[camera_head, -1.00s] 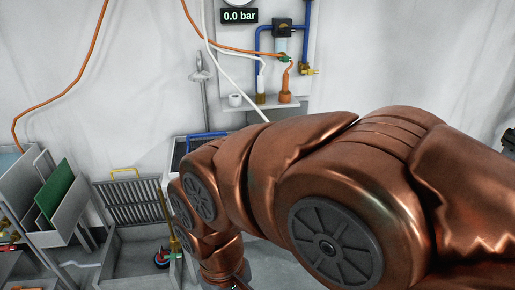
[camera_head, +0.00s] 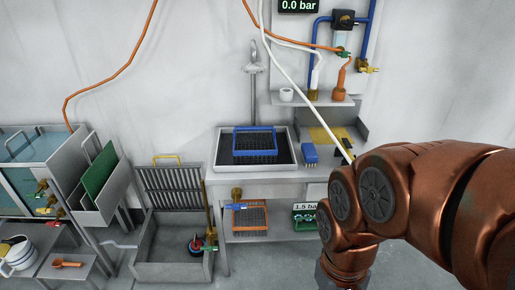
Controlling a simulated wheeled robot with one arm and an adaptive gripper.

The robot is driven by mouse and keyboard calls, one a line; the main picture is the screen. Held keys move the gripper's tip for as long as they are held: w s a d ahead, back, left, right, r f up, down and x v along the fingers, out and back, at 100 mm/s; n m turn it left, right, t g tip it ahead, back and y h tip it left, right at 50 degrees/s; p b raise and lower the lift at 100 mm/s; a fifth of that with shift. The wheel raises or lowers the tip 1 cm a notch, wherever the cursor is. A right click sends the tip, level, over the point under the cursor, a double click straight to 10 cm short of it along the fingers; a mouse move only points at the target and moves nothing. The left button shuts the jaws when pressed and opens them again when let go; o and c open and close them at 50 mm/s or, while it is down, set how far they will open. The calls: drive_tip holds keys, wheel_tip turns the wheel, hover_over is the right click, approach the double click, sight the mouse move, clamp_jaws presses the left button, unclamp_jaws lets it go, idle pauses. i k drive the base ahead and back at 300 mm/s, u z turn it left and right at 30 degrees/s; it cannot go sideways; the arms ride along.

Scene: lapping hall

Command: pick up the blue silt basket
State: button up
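The blue silt basket (camera_head: 254,143) is a rectangular frame with a blue rim and dark mesh. It sits in the black tray-like sink (camera_head: 222,150) on the grey bench in the middle of the view. My copper-coloured arm comes in from the right, and its end reaches down past the lower edge of the picture. My gripper is out of view, so its fingers cannot be seen. The arm is to the right of the basket and apart from it.
A blue brush (camera_head: 310,153) lies right of the sink. An orange rack (camera_head: 250,222) and a green item (camera_head: 305,219) sit on the shelf below. A floor basin (camera_head: 160,262) stands left of the bench.

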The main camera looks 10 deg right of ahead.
sight(275, 151)
drive_tip(key=u, duration=0.5)
drive_tip(key=k, duration=0.65)
drive_tip(key=z, duration=0.05)
drive_tip(key=i, duration=0.55)
drive_tip(key=z, duration=0.65)
drive_tip(key=i, duration=0.55)
drive_tip(key=u, duration=0.9)
drive_tip(key=i, duration=0.95)
drive_tip(key=u, duration=0.25)
